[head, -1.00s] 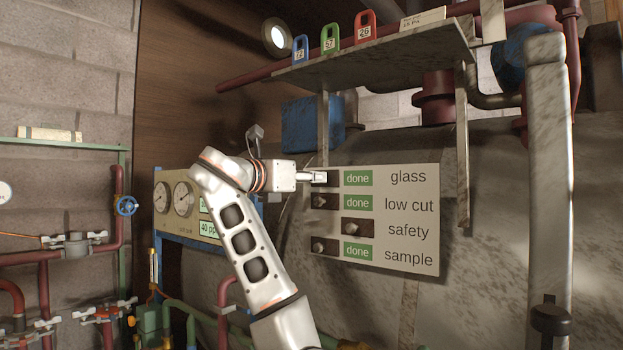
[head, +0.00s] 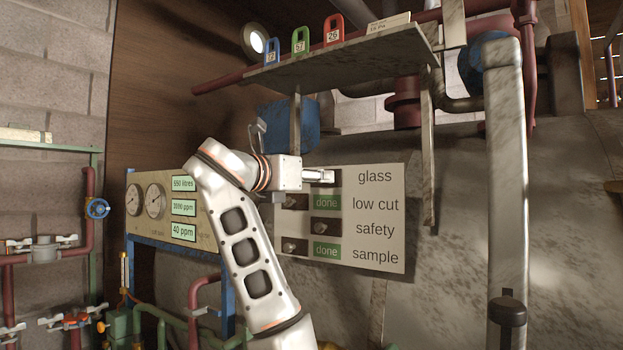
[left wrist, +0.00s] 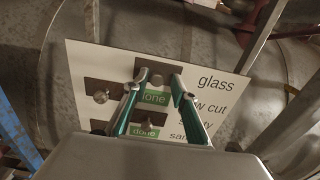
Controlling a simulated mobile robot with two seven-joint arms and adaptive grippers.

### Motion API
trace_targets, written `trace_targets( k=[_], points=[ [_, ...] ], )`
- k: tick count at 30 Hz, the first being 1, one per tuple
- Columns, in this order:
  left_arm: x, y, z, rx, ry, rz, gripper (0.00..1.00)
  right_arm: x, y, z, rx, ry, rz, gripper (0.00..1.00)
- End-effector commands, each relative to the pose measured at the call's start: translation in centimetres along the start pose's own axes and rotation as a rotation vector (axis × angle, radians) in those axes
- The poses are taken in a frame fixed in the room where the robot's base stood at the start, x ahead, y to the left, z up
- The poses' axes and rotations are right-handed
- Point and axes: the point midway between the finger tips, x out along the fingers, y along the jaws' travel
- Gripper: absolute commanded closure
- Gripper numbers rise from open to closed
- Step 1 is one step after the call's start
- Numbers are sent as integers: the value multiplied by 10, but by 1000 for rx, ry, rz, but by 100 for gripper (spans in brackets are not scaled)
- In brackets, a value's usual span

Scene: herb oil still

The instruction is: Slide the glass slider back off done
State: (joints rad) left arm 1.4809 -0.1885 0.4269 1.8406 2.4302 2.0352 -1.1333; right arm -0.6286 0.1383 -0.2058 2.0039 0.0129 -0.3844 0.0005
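The label board (head: 390,220) has rows for glass, low cut, safety and sample. In the left wrist view the dark glass slider (left wrist: 160,66) sits at the right of its row, beside the word glass, and no green done label shows there. My left gripper (head: 333,176) is at this slider. It also shows in the left wrist view (left wrist: 160,82), its fingers apart on either side of the round knob (left wrist: 157,80). Gaps seem to show beside the knob; contact with one finger is unclear. My right gripper is in neither view.
The low cut slider (head: 297,202) and sample slider (head: 291,247) sit left, with green done labels showing. The safety slider (head: 325,229) sits right, covering its label. A metal shelf (head: 350,58) with padlocks is above, and a vertical pipe (head: 505,180) stands right.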

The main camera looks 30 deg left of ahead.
Motion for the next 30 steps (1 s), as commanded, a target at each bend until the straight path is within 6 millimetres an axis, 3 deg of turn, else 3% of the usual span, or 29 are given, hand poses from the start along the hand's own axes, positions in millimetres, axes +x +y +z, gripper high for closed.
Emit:
trace_targets(
  k=[14,30],
  points=[
    [-8,2,0,1,-1,5,68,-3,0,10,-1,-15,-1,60],
    [-98,2,0,3,-2,8,68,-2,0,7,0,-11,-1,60]
  ],
)
